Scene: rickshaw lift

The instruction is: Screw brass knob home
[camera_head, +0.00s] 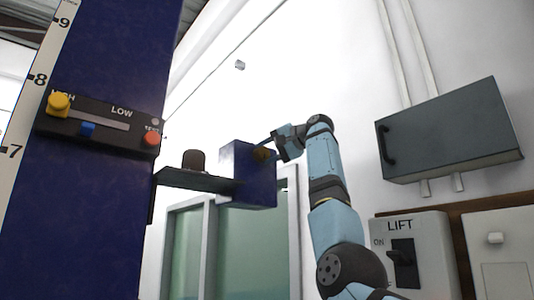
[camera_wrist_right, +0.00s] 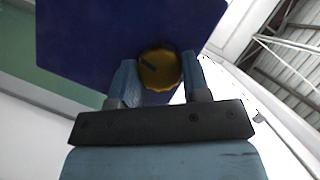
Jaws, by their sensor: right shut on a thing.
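The brass knob (camera_wrist_right: 160,68) sits against the face of the dark blue block (camera_wrist_right: 110,30), with a dark mark on its front. In the head view the knob (camera_head: 262,154) shows small on the right side of the blue block (camera_head: 250,190). My right gripper (camera_wrist_right: 158,75) has a finger on each side of the knob and is shut on it. In the head view my right gripper (camera_head: 268,146) reaches the block from the right. How far the knob is screwed in cannot be told. My left gripper is not in view.
A blue column (camera_head: 90,200) with a HIGH/LOW slider panel (camera_head: 100,125) stands at left. A grey wall cabinet (camera_head: 450,130) and a LIFT switch box (camera_head: 415,250) are at right.

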